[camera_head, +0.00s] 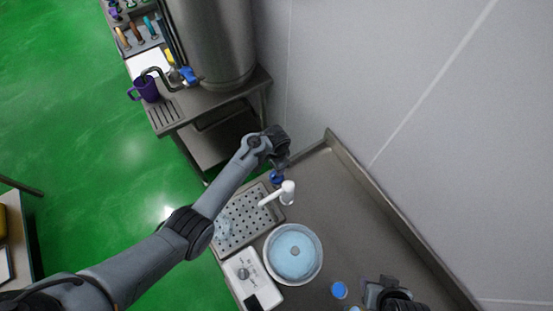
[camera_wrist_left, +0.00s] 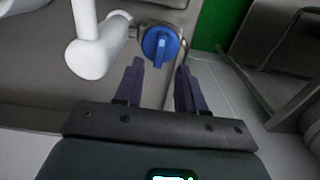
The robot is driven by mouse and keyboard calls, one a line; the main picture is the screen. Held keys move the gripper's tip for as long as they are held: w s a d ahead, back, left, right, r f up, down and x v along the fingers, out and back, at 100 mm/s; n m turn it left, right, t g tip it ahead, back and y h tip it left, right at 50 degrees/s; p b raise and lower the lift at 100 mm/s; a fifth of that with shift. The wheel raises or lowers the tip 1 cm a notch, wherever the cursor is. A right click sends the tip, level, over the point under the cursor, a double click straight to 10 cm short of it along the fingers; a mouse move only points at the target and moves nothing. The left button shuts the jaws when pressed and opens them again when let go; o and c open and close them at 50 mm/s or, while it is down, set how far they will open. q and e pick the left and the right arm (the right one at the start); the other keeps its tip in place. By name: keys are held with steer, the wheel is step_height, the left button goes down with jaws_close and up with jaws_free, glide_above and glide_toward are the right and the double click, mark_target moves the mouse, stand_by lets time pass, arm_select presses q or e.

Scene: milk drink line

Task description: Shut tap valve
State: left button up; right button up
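A white tap (camera_head: 287,192) stands over the perforated drain tray in the head view. Its blue valve knob (camera_head: 277,177) is on the side near my left gripper (camera_head: 280,164). In the left wrist view the white tap (camera_wrist_left: 88,48) is at upper left, and the round blue knob (camera_wrist_left: 160,44) with a raised grip bar lies just beyond my left fingertips (camera_wrist_left: 160,67). The left fingers are apart with nothing between them. My right gripper (camera_head: 372,292) is low over the counter, far from the tap; its fingers are too unclear to judge.
A white round basin (camera_head: 312,277) with a light-blue inside and a white scale-like device (camera_head: 240,269) are beside the drain tray (camera_head: 236,221). A blue cap (camera_head: 339,290) is near my right gripper. A purple mug (camera_head: 147,88) is on the farther counter by a steel tank (camera_head: 213,40).

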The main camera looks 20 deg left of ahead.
arm_select(q)
steer(key=shift+r, duration=2.6)
